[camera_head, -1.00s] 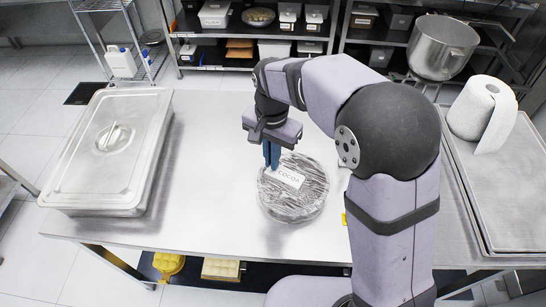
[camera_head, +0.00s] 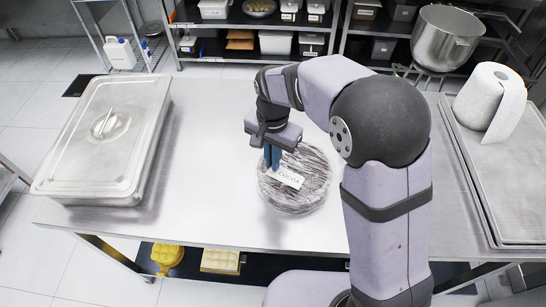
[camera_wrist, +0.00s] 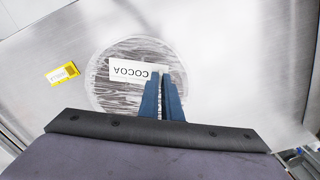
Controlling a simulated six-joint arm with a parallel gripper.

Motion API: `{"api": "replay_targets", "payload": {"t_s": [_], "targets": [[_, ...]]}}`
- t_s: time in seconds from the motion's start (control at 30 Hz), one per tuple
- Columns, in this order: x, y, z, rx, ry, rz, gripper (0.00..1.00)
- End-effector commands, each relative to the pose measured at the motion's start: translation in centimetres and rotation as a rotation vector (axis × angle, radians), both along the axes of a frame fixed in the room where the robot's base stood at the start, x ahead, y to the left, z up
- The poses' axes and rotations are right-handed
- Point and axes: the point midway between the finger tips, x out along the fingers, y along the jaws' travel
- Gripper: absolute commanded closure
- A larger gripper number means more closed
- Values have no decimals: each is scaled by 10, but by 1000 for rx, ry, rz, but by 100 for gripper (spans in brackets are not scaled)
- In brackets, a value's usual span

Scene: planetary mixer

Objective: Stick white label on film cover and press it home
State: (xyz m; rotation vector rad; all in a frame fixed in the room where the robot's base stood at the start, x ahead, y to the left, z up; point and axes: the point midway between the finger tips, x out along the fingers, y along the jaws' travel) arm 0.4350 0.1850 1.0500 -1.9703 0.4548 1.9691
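The white label (camera_wrist: 128,70), printed COCOA, lies over the round film cover (camera_wrist: 118,98) in the wrist view. In the head view the label (camera_head: 291,178) sits over the upper middle of the film cover (camera_head: 308,202). My gripper (camera_wrist: 163,73) points down with its blue fingers close together at one end of the label. It appears shut on that end, which the fingers partly hide. In the head view my gripper (camera_head: 272,168) is at the label's left end. I cannot tell whether the whole label touches the film.
A lidded steel pan (camera_head: 108,140) stands at the left of the steel table (camera_head: 215,190). A paper roll (camera_head: 490,100) stands on a tray (camera_head: 490,180) at the right. A yellow tag (camera_wrist: 63,73) lies beside the cover. The table between pan and cover is clear.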

Motion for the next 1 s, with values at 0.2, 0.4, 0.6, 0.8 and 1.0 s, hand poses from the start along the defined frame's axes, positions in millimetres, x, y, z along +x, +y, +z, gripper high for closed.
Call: {"api": "replay_targets", "payload": {"t_s": [0.2, 0.4, 0.6, 0.8, 1.0], "targets": [[0, 0, -17, 0, 1, 0, 100], [0, 0, -24, -1, 0, 0, 100], [0, 0, -26, -1, 0, 0, 100], [0, 0, -26, -1, 0, 0, 100], [0, 0, -26, 0, 1, 0, 100]]}}
